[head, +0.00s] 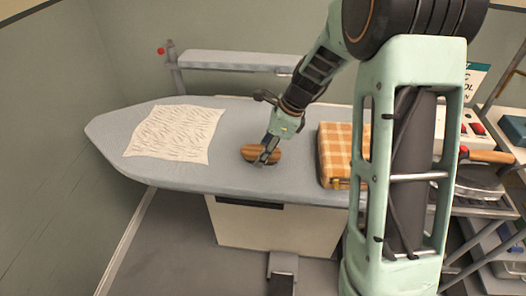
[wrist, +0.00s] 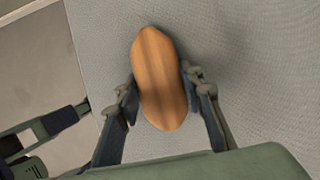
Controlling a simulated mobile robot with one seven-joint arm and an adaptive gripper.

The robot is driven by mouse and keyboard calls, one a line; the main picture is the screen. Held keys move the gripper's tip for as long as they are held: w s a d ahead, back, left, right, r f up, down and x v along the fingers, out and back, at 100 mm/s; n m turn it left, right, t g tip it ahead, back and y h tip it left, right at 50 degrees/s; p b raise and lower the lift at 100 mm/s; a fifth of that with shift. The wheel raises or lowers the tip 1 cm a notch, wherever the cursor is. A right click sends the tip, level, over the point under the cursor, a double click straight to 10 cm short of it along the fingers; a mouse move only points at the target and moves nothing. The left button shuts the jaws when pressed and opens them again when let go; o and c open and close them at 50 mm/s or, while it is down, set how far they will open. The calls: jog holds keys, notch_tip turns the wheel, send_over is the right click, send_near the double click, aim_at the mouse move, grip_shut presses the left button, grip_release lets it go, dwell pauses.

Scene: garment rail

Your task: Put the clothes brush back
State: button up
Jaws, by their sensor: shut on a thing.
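The clothes brush (head: 249,153) has an oval, brown wooden back. It is at the middle of the grey ironing board (head: 240,178). In the wrist view the brush (wrist: 159,75) lies lengthwise between the two fingers, its wooden back facing the camera. My gripper (head: 267,153) reaches down from the upper right and is shut on the brush's sides; it also shows in the wrist view (wrist: 160,92). The bristles are hidden beneath the wood. I cannot tell whether the brush touches the board or is just above it.
A cream cloth with printed lines (head: 175,132) lies flat on the board's left part. A folded orange checked cloth (head: 338,152) is right of the brush. A narrow raised shelf (head: 235,63) runs behind. A cluttered rack (head: 490,190) stands at the far right.

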jog(key=o, duration=1.1)
jog(key=shift+f, duration=0.1)
jog(key=v, duration=1.2)
jog(key=shift+p, duration=0.4)
